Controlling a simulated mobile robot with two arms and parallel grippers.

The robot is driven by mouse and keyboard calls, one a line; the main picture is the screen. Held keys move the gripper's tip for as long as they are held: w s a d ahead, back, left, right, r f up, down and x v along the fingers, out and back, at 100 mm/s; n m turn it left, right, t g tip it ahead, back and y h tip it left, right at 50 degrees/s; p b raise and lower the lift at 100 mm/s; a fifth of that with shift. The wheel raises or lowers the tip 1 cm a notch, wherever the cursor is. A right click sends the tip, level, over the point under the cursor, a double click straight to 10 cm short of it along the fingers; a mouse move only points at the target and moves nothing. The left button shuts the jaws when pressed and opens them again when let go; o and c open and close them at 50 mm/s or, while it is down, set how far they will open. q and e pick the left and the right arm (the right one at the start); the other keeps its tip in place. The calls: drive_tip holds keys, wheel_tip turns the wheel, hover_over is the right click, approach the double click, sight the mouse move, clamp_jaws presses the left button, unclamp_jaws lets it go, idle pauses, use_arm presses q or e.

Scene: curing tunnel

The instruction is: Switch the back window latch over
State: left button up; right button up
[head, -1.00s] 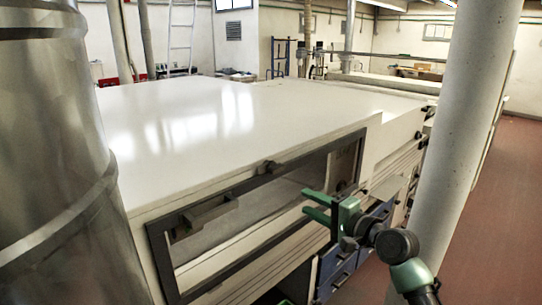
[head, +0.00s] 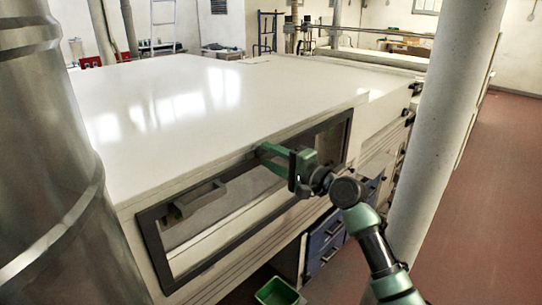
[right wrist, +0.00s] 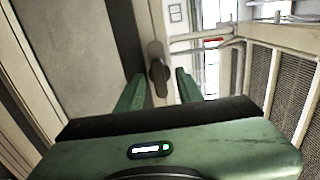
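The window latch (right wrist: 158,72) is a small dark knob with a lever, on the frame bar of the tunnel's window (head: 235,200). In the right wrist view it lies ahead of and between my right gripper's two green fingers (right wrist: 158,92). The fingers are apart, with a gap on each side of the latch, and do not visibly touch it. In the head view my right gripper (head: 268,154) is at the top edge of the window frame and hides the latch. My left gripper is in neither view.
A pale column (head: 452,130) stands close to my right arm, and a big metal duct (head: 45,170) fills the left. The tunnel's white top (head: 220,100) is clear. A green bin (head: 277,292) is below.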

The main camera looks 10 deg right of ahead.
clamp_jaws()
